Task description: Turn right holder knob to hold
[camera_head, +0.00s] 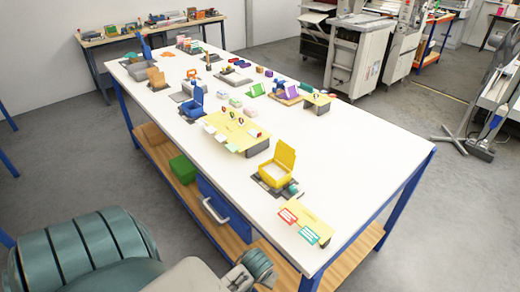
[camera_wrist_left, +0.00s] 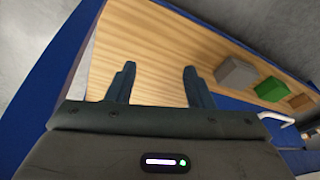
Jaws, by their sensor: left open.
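I cannot make out the right holder knob for certain in the head view. A yellow panel (camera_head: 232,134) with several small knob-like parts stands on its front half, and pale cards hang along its front edge. A smaller yellow block (camera_head: 313,216) with a red card (camera_head: 288,217) and a green card (camera_head: 309,235) is at the near corner. My left gripper (camera_wrist_left: 159,75) is open and empty in the left wrist view, facing the wooden lower shelf, away from the tabletop items. My right gripper is not in view.
The white table (camera_head: 370,150) has clear room along its right side. An open yellow box (camera_head: 275,175) and a blue box (camera_head: 192,106) stand on it. The wooden shelf (camera_wrist_left: 150,40) below carries a grey box (camera_wrist_left: 236,74) and a green box (camera_wrist_left: 271,89); blue legs edge it.

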